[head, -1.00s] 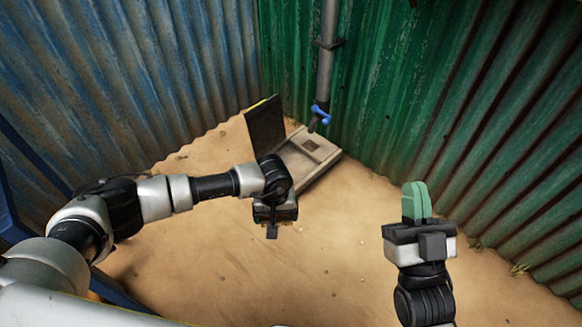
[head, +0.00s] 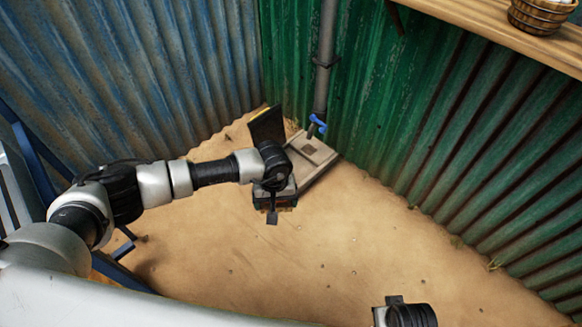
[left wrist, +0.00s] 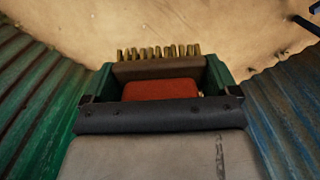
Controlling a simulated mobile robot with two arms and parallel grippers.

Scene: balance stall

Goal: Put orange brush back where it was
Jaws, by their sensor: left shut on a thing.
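My left gripper (head: 275,203) hangs over the sandy ground, pointing down, in front of the concrete wash slab. In the left wrist view its green fingers are shut on the orange brush (left wrist: 160,91). The brush shows a red-orange body, a brown block and a row of tan bristles pointing away from the palm. In the head view the brush is mostly hidden behind the hand. Only the wrist and part of the hand of my right arm show at the bottom edge; its fingers are out of sight. The place where the brush was cannot be told.
The concrete slab (head: 318,158) with a drain lies below a pipe with a blue tap (head: 318,122). A dark panel (head: 267,125) leans beside it. Green and blue corrugated walls meet behind. A wooden shelf (head: 480,32) with a basket (head: 541,15) is at upper right. Open sand lies in front.

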